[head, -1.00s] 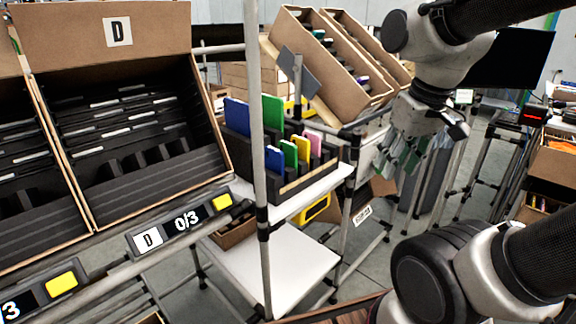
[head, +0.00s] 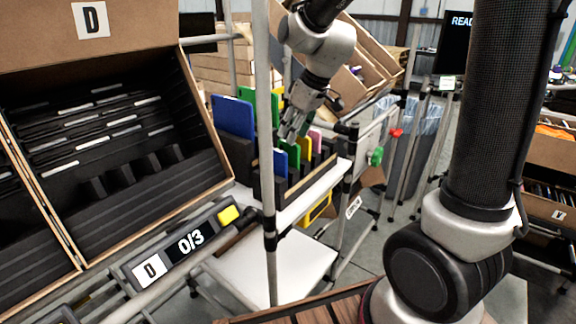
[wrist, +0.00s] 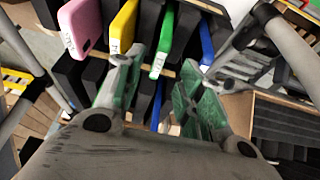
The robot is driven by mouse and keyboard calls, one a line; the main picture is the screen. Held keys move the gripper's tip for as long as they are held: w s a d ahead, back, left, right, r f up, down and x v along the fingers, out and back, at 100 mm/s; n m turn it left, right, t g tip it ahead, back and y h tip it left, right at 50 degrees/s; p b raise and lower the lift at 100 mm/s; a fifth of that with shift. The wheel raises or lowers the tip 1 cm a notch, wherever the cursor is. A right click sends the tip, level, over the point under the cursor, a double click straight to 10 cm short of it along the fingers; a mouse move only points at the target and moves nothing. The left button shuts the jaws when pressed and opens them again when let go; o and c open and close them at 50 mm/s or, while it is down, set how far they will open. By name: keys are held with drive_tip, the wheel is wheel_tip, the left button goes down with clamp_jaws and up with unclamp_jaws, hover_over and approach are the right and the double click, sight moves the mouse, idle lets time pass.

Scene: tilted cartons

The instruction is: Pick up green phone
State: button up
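A small green phone (head: 291,152) stands upright in a black slotted rack (head: 268,190) on the white shelf. In the wrist view the green phone (wrist: 164,40) shows its edge and a white label. My gripper (head: 286,137) is open just above the rack. In the wrist view its two fingers (wrist: 162,66) are spread, with the green phone's near end in line with the gap. I cannot tell whether a finger touches it. A larger green item (head: 276,98) stands in the rack's back row, partly hidden by a post and my arm.
A small blue phone (head: 280,164) and a yellow phone (head: 305,148) flank the green one closely. A pink phone (wrist: 80,22) stands past the yellow. A large blue item (head: 233,116) is behind. A metal post (head: 265,150) stands in front. Tilted carton D (head: 120,150) is left.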

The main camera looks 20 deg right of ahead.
sight(288, 145)
drive_tip(key=x, duration=0.6)
drive_tip(key=shift+d, duration=0.15)
drive_tip(key=shift+c, duration=0.2)
clamp_jaws()
